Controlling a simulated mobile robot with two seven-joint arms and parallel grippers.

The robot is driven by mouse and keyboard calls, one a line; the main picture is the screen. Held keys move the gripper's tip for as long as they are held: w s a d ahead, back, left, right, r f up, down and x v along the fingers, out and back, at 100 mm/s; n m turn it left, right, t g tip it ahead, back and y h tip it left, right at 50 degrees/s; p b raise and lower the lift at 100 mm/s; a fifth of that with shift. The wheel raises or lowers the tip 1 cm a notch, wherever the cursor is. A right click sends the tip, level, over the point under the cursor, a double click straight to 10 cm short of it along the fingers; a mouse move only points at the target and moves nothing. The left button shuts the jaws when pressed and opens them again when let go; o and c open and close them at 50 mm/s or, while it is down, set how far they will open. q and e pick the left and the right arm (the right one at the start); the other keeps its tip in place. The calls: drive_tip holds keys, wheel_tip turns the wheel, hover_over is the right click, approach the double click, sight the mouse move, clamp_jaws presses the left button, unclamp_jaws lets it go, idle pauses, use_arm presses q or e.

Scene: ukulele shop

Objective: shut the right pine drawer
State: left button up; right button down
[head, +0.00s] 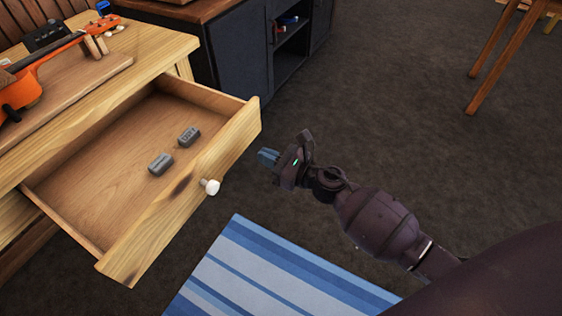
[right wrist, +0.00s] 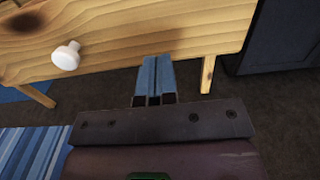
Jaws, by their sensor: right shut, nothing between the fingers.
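The pine drawer (head: 235,145) stands pulled well out of the pine table, with its inside showing. A round white knob (head: 210,187) sits on its front. In the right wrist view the drawer front (right wrist: 150,35) spans the top, with the knob (right wrist: 66,56) left of the fingers. My right gripper (head: 268,157) is shut and empty, just off the drawer front, to the right of the knob. Its blue fingers (right wrist: 154,78) point at the front's lower edge; I cannot tell if they touch. My left gripper is not in view.
Two small grey blocks (head: 160,163) (head: 189,136) lie in the drawer. An orange ukulele (head: 22,92) rests on a board on the table (head: 165,50). A dark cabinet (head: 235,60) stands behind.

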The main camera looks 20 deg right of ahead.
sight(235, 143)
drive_tip(key=x, duration=0.5)
drive_tip(key=shift+w+a, duration=0.15)
drive_tip(key=shift+w, duration=0.05)
drive_tip(key=shift+w+a, duration=0.4)
drive_tip(key=shift+w, duration=0.15)
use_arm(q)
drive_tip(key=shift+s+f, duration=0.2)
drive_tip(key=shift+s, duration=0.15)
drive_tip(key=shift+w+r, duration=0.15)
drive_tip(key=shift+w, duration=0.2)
use_arm(e)
drive_tip(key=shift+w+a, duration=0.1)
drive_tip(key=shift+w, duration=0.05)
